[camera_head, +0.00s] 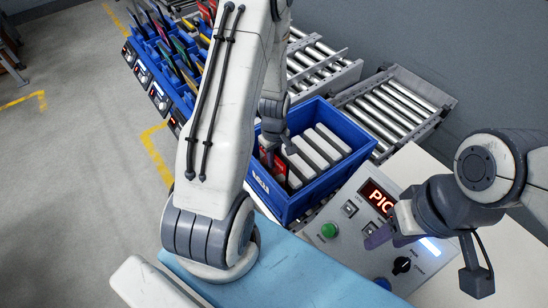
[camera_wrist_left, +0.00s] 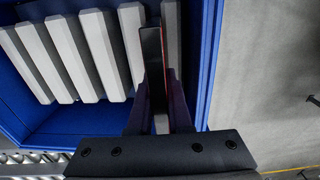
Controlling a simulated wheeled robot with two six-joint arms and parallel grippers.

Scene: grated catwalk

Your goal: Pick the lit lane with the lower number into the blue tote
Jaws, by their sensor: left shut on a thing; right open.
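The blue tote (camera_head: 293,207) stands on the roller conveyor, with several upright white slats inside. My left gripper (camera_head: 272,146) reaches down into it and is shut on a thin red-and-black item (camera_head: 278,166). In the left wrist view the item (camera_wrist_left: 153,58) shows edge-on between the fingers, over the slats near the tote's right wall (camera_wrist_left: 207,65). I cannot tell whether it touches the tote floor. My right gripper (camera_head: 385,235) is open and empty above the control panel. The lane rack (camera_head: 165,75) with small displays is at upper left; its numbers are unreadable.
Roller conveyors (camera_head: 400,105) run behind the tote. Open grey floor (camera_head: 75,190) lies at left.

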